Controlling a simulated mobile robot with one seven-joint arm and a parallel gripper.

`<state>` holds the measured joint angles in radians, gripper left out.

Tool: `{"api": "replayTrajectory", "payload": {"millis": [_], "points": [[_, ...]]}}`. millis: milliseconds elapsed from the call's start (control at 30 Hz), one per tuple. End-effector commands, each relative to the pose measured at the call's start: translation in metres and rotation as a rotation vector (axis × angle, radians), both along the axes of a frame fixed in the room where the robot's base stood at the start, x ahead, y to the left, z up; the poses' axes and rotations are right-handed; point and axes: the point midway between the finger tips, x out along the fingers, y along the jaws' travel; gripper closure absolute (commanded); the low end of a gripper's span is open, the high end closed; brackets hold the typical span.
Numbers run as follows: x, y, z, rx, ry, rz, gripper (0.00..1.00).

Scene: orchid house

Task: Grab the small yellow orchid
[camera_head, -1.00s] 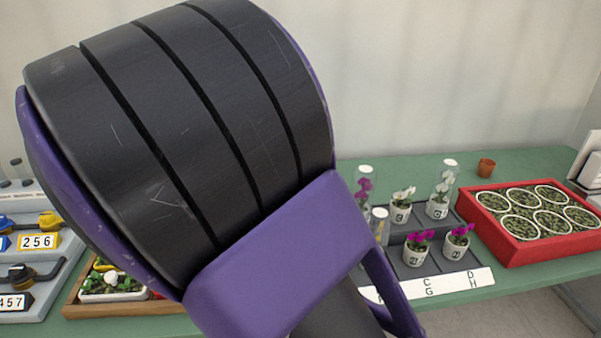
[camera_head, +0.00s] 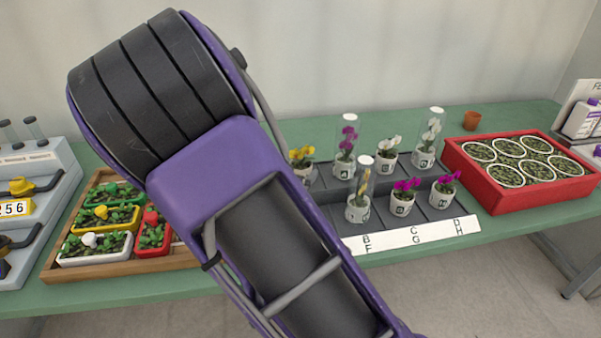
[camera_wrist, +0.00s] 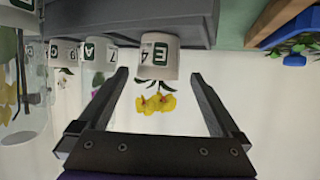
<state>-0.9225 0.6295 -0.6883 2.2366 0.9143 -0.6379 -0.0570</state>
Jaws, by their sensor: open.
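The small yellow orchid (camera_head: 301,154) stands in a white pot at the left end of the dark rack, partly hidden by my arm in the head view. In the wrist view, which is upside down, its yellow flowers (camera_wrist: 156,102) and its white pot marked E and 4 (camera_wrist: 158,58) show between the two fingers. My gripper (camera_wrist: 159,78) is open, with a finger on each side of the pot and gaps left and right. Contact is not visible. My gripper is hidden in the head view.
Another yellow-flowered pot stands under a clear tube (camera_head: 360,190) in the front row. White and magenta orchids, some under tubes, fill other rack (camera_head: 325,197) places. A red tray (camera_head: 480,180) stands right; a wooden tray (camera_head: 60,262) with coloured planters stands left.

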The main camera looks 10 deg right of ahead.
Motion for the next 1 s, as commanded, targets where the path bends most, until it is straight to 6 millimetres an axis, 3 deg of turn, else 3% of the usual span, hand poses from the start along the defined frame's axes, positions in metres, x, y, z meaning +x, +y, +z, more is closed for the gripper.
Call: {"api": "replayTrajectory", "payload": {"millis": [300,567,667,1000], "points": [[0.035,-0.021,-0.015,-0.001,0.000,-0.002,0.00],[0.038,-0.022,-0.015,0.000,0.000,-0.001,0.00],[0.038,-0.021,-0.015,0.000,0.000,-0.001,0.14],[0.037,-0.021,-0.015,0.000,0.000,-0.001,0.76]]}}
